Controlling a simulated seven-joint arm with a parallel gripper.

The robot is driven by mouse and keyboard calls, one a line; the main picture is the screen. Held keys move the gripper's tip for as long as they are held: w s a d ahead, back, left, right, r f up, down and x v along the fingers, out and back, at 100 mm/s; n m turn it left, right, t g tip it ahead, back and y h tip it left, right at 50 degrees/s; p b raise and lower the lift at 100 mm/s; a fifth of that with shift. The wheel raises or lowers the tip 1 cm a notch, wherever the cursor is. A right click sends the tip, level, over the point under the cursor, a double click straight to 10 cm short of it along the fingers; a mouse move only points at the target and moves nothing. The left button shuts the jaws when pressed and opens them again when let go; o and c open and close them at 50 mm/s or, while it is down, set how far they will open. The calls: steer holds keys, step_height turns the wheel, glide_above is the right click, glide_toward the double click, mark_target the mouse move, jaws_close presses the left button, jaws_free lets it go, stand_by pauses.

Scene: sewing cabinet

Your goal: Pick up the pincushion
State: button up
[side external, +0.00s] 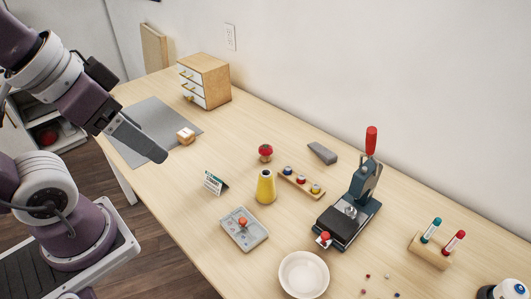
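A small red, rounded thing on a pale base (265,151), which looks like the pincushion, sits on the wooden table near the middle, behind the yellow cone. My gripper (150,150) is at the left, above the grey mat and well apart from the pincushion. It is seen from the side, so I cannot tell whether its fingers are open or shut. Nothing is visible hanging from it.
A yellow cone (265,188), a spool rack (301,184) and a grey wedge (322,153) stand near the pincushion. A red-handled press (349,215) is to the right. A small sign (215,183), grey tray (245,240) and white bowl (304,275) lie nearer the front.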

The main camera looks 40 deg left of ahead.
steer(key=w+a+m+t+y, duration=0.15)
steer(key=w+a+m, duration=0.3)
steer(key=w, duration=1.15)
steer(key=w+a+f+m+t+y, duration=0.1)
steer(key=w+a+f+m, duration=0.4)
steer(key=w, duration=0.4)
steer(key=w+a+f+m+t+y, duration=0.2)
steer(key=w+a+f+m, duration=0.15)
steer(key=w+a, duration=0.45)
steer(key=m+t+h, duration=0.4)
steer(key=m, duration=1.5)
glide_above(271, 148)
steer(key=s+a, duration=0.2)
steer(key=a, duration=0.4)
step_height(271, 148, down, 18)
steer(key=d+f+m+h, duration=0.1)
steer(key=f+m, duration=0.1)
steer(key=s+d+f+m+h, duration=0.1)
steer(key=f+m, duration=0.1)
steer(key=s+d+f+m+g+h, duration=0.1)
steer(key=f+m, duration=0.1)
steer(key=shift+s+f, duration=0.15)
steer(key=shift+f, duration=0.1)
steer(key=x, duration=0.7)
steer(key=shift+s+d+f, duration=0.2)
steer(key=shift+d+f, duration=0.05)
steer(key=shift+d, duration=0.05)
steer(key=c, duration=1.5)
